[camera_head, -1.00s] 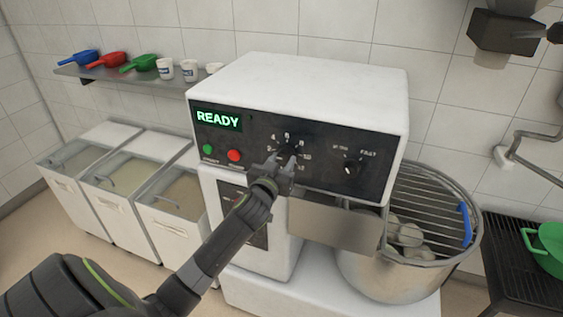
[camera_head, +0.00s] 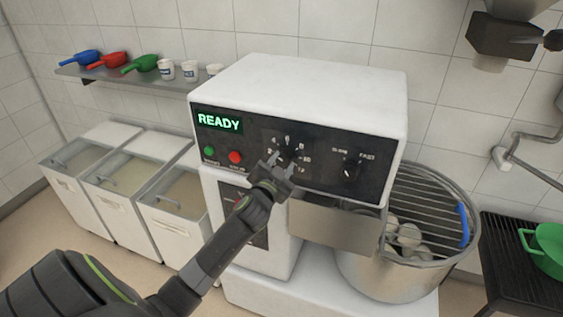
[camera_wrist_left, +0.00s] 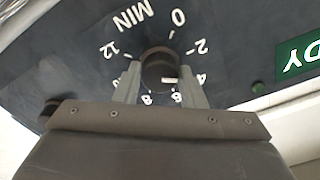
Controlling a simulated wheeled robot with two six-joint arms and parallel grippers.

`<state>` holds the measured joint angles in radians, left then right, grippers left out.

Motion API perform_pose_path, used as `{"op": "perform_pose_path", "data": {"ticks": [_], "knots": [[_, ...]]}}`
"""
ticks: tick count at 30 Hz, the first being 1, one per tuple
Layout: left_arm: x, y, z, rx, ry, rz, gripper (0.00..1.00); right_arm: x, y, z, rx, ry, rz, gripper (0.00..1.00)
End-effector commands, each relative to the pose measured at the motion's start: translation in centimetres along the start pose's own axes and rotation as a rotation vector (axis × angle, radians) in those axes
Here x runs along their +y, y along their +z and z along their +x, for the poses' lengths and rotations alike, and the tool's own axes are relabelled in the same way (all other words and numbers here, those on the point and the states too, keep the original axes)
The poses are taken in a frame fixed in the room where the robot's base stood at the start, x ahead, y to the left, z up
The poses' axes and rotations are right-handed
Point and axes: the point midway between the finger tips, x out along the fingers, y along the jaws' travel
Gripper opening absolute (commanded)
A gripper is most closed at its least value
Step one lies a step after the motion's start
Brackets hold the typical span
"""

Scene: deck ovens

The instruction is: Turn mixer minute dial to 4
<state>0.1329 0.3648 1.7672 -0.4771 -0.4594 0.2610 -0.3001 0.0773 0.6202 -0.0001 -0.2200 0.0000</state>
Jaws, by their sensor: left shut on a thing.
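The mixer (camera_head: 310,90) is white with a black control panel, and its display reads READY. The minute dial is a dark round knob on this panel; in the left wrist view the dial (camera_wrist_left: 160,68) sits in a ring of white numbers under the word MIN. Its white mark lies on the side towards the 4. My left gripper (camera_head: 278,168) is at the dial, with one finger on either side of the knob in the left wrist view (camera_wrist_left: 160,84). It is shut on the knob. The fingers hide part of the number ring. My right gripper is out of view.
A green button (camera_head: 209,150) and red button (camera_head: 235,157) are left of the dial; a second knob (camera_head: 351,168) is right of it. The mixer bowl (camera_head: 385,275) with a wire guard is below right. Lidded bins (camera_head: 120,215) stand left, under a shelf (camera_head: 125,78) with scoops.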

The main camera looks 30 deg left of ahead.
Motion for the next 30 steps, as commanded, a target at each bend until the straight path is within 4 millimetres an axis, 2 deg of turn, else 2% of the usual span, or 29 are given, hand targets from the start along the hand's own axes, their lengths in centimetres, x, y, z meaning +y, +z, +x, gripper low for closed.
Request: {"op": "perform_pose_path", "data": {"ticks": [12, 29, 30], "knots": [[-0.08, -0.09, 0.0, 0.001, 0.0, 0.208, 0.14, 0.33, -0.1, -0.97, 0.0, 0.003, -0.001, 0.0], [-0.05, -0.05, 0.0, 0.002, 0.0, 0.241, 0.14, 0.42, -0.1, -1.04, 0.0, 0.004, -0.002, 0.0], [-0.05, -0.05, 0.0, 0.002, 0.0, 0.241, 0.39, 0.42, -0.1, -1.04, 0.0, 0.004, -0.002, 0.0]]}}
